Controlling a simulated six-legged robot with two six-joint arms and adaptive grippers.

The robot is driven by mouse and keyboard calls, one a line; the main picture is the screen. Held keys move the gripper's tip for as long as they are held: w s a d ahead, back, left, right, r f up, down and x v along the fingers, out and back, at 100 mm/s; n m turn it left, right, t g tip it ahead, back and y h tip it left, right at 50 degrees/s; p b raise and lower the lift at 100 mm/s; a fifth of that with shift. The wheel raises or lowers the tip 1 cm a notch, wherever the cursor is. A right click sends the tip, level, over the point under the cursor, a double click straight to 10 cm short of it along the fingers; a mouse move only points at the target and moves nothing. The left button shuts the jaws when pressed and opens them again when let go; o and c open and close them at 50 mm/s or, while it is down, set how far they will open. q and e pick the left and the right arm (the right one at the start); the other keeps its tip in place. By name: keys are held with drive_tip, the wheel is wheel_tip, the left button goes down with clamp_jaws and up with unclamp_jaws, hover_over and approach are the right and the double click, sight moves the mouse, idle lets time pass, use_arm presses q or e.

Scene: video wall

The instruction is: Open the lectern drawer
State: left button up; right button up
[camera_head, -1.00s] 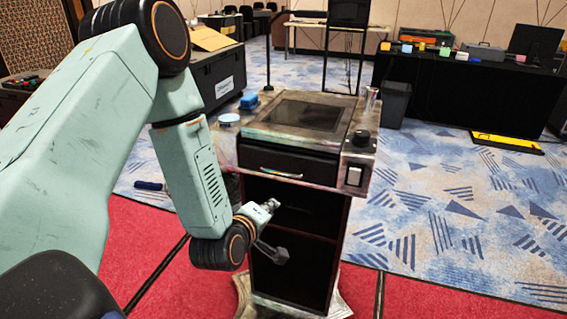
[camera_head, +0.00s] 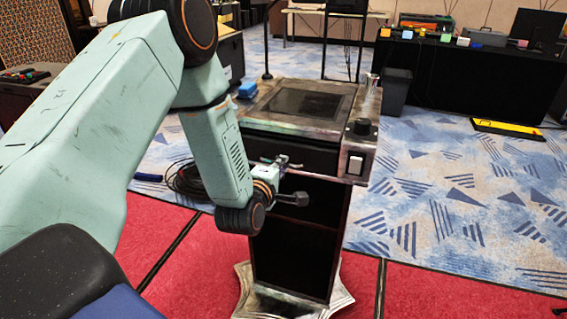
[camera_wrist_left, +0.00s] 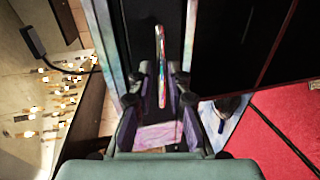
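The lectern (camera_head: 343,180) stands upright in the middle of the head view. Its dark drawer (camera_head: 312,158) sits under the sloped top and looks shut. The drawer's slim metal handle (camera_wrist_left: 161,66) shows in the left wrist view, and my gripper hides most of it in the head view. My left gripper (camera_head: 291,180) is in front of the drawer's left part. In the left wrist view its two fingers (camera_wrist_left: 160,82) stand apart on either side of the handle, with a gap to each. I cannot tell how deep the handle lies between them. My right gripper is not in view.
Below the drawer is a dark open compartment (camera_head: 300,240). Cables (camera_head: 187,180) lie behind left.

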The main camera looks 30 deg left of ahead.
use_arm(q)
drive_tip(key=shift+w+a+f, duration=0.2)
drive_tip(key=shift+w+a, duration=0.15)
drive_tip(key=shift+w, duration=0.25)
drive_tip(key=shift+w+a+f, duration=0.2)
drive_tip(key=shift+w+a, duration=0.15)
drive_tip(key=shift+w, duration=0.2)
drive_tip(key=shift+w+d+r, duration=0.1)
drive_tip(key=shift+w+d, duration=0.05)
drive_tip(key=shift+d, duration=0.2)
drive_tip(key=shift+a, duration=0.3)
drive_tip(key=c, duration=0.3)
clamp_jaws()
drive_tip(key=shift+d, duration=0.1)
